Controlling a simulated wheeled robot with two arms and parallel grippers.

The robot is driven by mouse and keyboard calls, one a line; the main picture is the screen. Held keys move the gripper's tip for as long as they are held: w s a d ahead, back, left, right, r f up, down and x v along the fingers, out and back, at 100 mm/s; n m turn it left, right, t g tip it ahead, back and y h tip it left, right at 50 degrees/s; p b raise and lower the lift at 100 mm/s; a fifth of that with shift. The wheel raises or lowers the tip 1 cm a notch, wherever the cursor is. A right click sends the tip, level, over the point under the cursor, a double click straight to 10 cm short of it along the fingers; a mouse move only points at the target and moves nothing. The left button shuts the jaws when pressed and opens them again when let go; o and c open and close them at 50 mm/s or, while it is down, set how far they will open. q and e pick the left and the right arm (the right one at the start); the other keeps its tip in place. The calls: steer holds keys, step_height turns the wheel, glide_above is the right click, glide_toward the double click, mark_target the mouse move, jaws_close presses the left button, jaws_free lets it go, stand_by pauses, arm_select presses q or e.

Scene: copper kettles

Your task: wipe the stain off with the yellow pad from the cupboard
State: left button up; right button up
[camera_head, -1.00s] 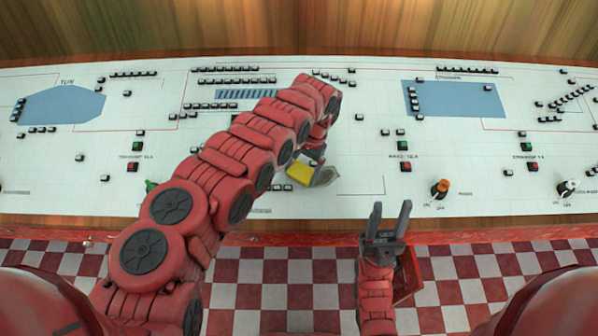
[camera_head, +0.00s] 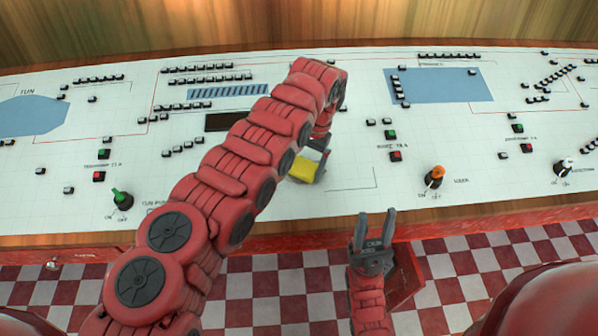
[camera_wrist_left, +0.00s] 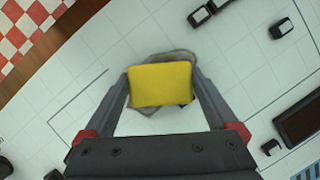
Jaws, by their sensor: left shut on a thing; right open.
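My left gripper (camera_head: 314,160) is shut on the yellow pad (camera_head: 303,167), low over the white panel top. The left wrist view shows the pad (camera_wrist_left: 160,84) between both fingers of the gripper (camera_wrist_left: 160,86). A greyish stain (camera_wrist_left: 178,54) lies beneath the pad in that view. Its edges show above and below the pad, and its middle is hidden. I cannot tell whether the pad touches the surface. My right gripper (camera_head: 376,228) is open and empty in front of the panel's front edge.
The white panel (camera_head: 340,205) carries many small black buttons. A green knob (camera_head: 121,199) stands left of my left arm, and an orange knob (camera_head: 434,177) stands to the right. A red panel or box (camera_head: 405,277) is beside my right gripper, above the checkered floor.

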arm_select(q)
steer(key=shift+d+f+b, duration=0.25)
steer(key=shift+d+b, duration=0.6)
steer(key=shift+b, duration=1.15)
steer(key=shift+d+r+b, duration=0.1)
steer(key=shift+d+b, duration=0.2)
steer(key=shift+b, duration=0.3)
